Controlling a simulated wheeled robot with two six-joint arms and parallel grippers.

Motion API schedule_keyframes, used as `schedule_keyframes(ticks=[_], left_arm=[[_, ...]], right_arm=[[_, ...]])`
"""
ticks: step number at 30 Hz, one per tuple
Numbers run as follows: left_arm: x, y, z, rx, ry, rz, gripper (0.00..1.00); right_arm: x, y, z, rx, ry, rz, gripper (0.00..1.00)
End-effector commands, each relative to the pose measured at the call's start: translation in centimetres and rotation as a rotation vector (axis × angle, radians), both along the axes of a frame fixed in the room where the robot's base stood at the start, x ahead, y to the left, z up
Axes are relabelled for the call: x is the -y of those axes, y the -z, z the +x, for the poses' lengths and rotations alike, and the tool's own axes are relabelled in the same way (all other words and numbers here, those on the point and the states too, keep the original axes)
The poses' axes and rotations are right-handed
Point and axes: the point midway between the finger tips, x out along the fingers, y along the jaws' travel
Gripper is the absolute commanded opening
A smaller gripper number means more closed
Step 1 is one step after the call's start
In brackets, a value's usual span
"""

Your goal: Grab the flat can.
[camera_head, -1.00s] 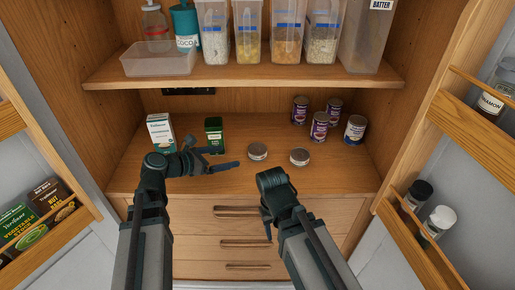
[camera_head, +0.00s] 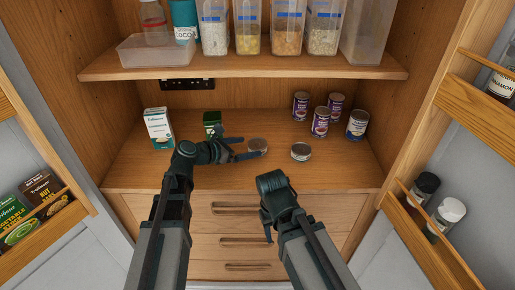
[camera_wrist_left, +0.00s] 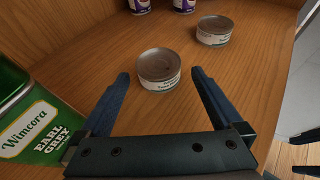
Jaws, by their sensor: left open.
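Two flat cans stand on the wooden counter. The left flat can (camera_head: 258,145) is partly hidden by my left gripper in the head view; the other flat can (camera_head: 301,151) stands to its right. My left gripper (camera_head: 251,147) is open and empty, its fingers pointing at the left can. In the left wrist view this can (camera_wrist_left: 158,70) sits between the fingertips (camera_wrist_left: 159,74), with a gap on each side. The second can (camera_wrist_left: 214,31) is farther right there. My right arm is low in front of the drawers; its jaws do not show clearly.
A green Earl Grey tin (camera_wrist_left: 35,115) stands close left of my left gripper, with a white box (camera_head: 159,128) farther left. Several taller cans (camera_head: 320,122) stand at the back right. A shelf (camera_head: 245,67) with containers hangs above. Open door racks flank both sides.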

Motion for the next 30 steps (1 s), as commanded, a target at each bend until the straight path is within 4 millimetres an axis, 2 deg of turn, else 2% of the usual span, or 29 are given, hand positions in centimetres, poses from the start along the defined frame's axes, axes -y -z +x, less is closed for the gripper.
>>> schedule_keyframes(ticks=[6, 9, 15, 17, 28, 30], left_arm=[[2.2, 1.4, 2.3, 0.000, 0.002, 0.000, 1.00], [2.9, 1.7, 2.7, -0.001, 0.002, 0.001, 1.00], [2.9, 1.5, 2.7, 0.000, 0.000, 0.000, 1.00], [2.9, 1.5, 2.7, 0.000, 0.000, 0.000, 0.91], [2.9, 1.5, 2.7, 0.000, 0.000, 0.000, 0.25], [2.9, 1.5, 2.7, 0.000, 0.000, 0.000, 0.25]], right_arm=[[0.0, 1.4, 0.0, 0.000, 0.000, 0.000, 0.50], [0.0, 1.6, 0.0, 0.000, 0.000, 0.000, 0.50], [0.0, 1.5, 0.0, 0.000, 0.000, 0.000, 0.50], [0.0, 1.5, 0.0, 0.000, 0.000, 0.000, 0.50], [0.0, 1.5, 0.0, 0.000, 0.000, 0.000, 0.50], [0.0, 1.5, 0.0, 0.000, 0.000, 0.000, 0.50]])
